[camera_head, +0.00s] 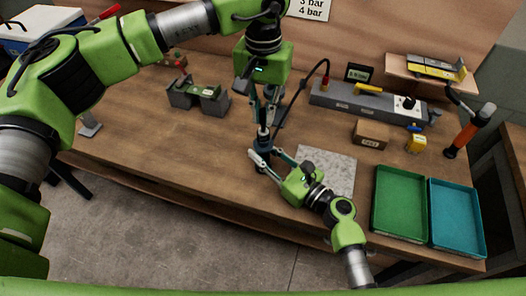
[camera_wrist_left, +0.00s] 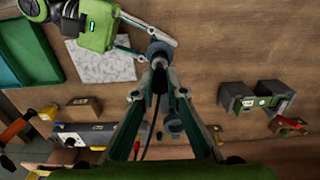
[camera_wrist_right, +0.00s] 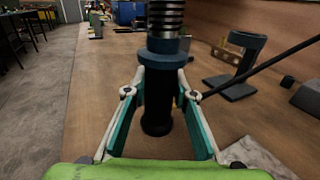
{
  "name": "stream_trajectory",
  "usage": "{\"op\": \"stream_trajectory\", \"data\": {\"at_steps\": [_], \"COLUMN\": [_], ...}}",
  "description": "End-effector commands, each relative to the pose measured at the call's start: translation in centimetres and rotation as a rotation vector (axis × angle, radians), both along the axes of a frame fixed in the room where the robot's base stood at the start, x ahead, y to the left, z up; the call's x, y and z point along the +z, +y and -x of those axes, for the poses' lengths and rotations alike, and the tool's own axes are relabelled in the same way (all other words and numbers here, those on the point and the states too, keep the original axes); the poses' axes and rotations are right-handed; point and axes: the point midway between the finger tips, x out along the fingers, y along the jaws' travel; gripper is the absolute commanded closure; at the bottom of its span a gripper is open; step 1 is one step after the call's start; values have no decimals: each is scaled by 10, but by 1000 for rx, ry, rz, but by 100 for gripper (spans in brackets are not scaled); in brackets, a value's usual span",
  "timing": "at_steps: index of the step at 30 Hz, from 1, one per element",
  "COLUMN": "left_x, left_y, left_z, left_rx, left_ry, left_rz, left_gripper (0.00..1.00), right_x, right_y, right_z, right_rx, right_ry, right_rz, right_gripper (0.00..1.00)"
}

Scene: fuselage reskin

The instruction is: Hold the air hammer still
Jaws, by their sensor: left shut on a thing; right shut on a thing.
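The air hammer (camera_head: 264,141) stands about upright over the wooden bench, a dark cylinder with a blue collar and a spring above it in the right wrist view (camera_wrist_right: 157,112). My left gripper (camera_head: 263,120) comes down from above and is shut on its upper part; the left wrist view (camera_wrist_left: 160,92) shows its fingers closing around it. My right gripper (camera_head: 262,160) reaches in from the lower right and is shut around the dark lower body. The grippers hide parts of the tool. I cannot tell whether its lower end touches the bench.
A black hose (camera_head: 300,92) runs from the tool toward a grey rail (camera_head: 335,98) behind. A grey speckled plate (camera_head: 338,170), a cardboard box (camera_head: 371,134), a green tray (camera_head: 400,203) and a teal tray (camera_head: 456,215) lie to the right. A grey fixture (camera_head: 183,97) stands back left.

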Motion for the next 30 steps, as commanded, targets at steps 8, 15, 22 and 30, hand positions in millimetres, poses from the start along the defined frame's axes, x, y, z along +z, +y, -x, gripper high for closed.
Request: {"op": "stream_trajectory", "data": {"at_steps": [8,15,22,30], "left_x": [7,13,30,37], "left_y": [0,0,0,0], "left_z": [0,0,0,0], "left_rx": [0,0,0,0], "left_ry": [0,0,-1,0], "left_rz": [0,-1,0,0], "left_gripper": [100,100,100,100], "right_x": [0,0,-1,-1], "right_y": [-1,-1,-1,0], "right_z": [0,0,0,0], "right_rx": [-1,-1,-1,-1], "right_ry": [1,1,1,1], "right_rz": [1,1,1,1], "right_gripper": [100,100,100,100]}}
